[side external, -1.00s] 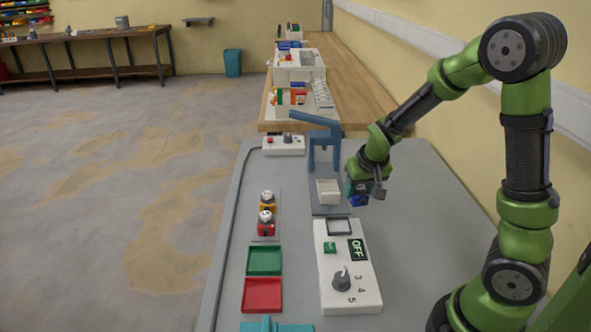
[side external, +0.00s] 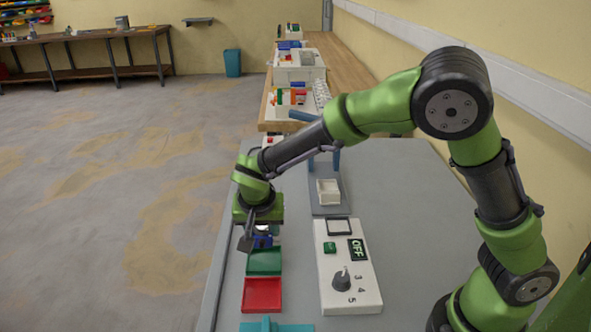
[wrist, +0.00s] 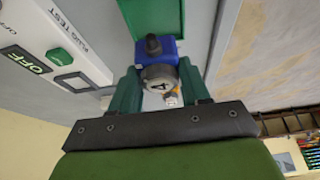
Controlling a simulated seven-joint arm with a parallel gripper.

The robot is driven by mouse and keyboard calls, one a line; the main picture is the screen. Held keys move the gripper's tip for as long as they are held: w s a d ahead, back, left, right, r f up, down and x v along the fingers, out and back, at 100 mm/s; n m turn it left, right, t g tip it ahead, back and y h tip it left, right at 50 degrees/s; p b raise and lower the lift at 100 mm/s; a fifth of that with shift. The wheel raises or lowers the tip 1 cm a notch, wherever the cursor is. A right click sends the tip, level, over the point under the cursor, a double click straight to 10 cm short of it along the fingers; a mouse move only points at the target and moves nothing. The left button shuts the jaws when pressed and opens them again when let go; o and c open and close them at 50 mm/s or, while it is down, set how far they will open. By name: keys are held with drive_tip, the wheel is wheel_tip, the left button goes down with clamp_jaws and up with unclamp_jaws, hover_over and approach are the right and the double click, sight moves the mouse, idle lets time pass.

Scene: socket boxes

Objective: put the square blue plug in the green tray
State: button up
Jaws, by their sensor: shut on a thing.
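The square blue plug (side external: 263,242) is between the fingers of my gripper (side external: 262,236), which is shut on it. In the wrist view the plug (wrist: 170,49) shows a blue body, a dark stub and a grey round face with a dark mark. The green tray (side external: 264,263) is just in front of the gripper, on the near side. It also shows in the wrist view (wrist: 150,14), beyond the plug. The plug is held close to the tray's far edge; its exact height above the table is hard to tell. The tray's visible floor is empty.
An empty red tray (side external: 262,296) lies nearer than the green one. A white panel (side external: 345,265) with a dial and an OFF display is to the right. A grey stand with a white box (side external: 328,192) is behind it. My arm hides the red and yellow plugs' place.

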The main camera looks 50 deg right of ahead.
drive_tip(key=shift+f, duration=2.85)
drive_tip(key=shift+a+f, duration=0.1)
drive_tip(key=o, duration=1.6)
drive_tip(key=shift+r, duration=3.5)
